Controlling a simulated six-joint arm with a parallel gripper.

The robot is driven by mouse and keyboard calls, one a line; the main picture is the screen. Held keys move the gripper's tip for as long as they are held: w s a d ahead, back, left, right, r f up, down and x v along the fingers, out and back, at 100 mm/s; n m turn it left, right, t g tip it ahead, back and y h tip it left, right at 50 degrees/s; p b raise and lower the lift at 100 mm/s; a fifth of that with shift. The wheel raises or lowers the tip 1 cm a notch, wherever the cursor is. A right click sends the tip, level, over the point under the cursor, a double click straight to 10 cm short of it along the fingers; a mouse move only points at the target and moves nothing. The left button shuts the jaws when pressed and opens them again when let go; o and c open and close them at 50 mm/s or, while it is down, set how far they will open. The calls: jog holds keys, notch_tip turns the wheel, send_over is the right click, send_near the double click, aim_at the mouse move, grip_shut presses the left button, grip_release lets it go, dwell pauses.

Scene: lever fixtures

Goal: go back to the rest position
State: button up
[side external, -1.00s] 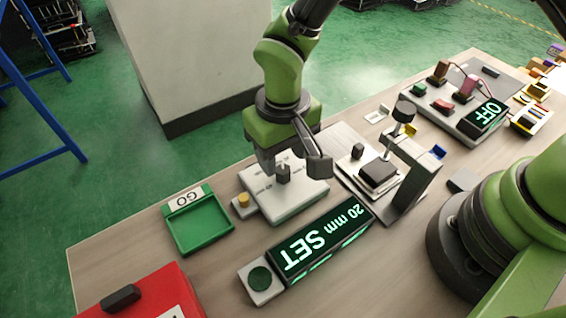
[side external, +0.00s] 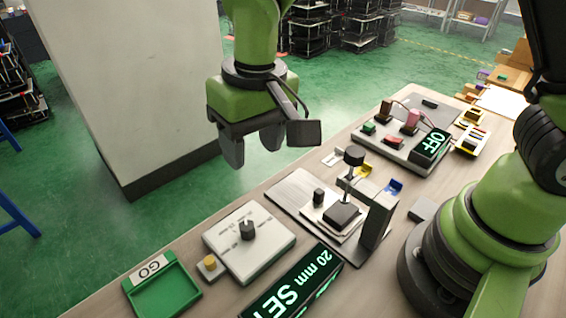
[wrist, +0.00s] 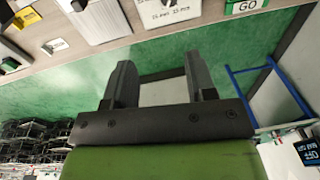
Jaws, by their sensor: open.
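My gripper (side external: 252,150) hangs in the air above and behind the dial box, over the far edge of the bench in the side view. Its two dark fingers are apart with nothing between them. The wrist view also shows the open fingers (wrist: 160,85), with the green floor behind. The white dial box (side external: 248,242) with its dark knob (side external: 247,230) stands on the bench, apart from my gripper.
A green GO tray (side external: 162,290) is at the front left. A display reading 20 mm SET (side external: 300,280), a lever stand (side external: 375,215) and a box reading OFF (side external: 410,150) are on the bench (side external: 300,172). A pale cabinet (side external: 135,85) stands behind.

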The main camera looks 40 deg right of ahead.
jog(key=s+d+r+m+t+y, duration=0.1)
jog(key=s+d+r+m+t, duration=0.3)
jog(key=d+r, duration=0.6)
jog(key=s+d+r+t, duration=0.1)
jog(key=s, duration=0.4)
jog(key=s+d+r+t, duration=0.1)
jog(key=s+d+r, duration=0.1)
jog(key=s, duration=0.3)
jog(key=shift+r+n, duration=0.25)
jog(key=shift+n, duration=0.05)
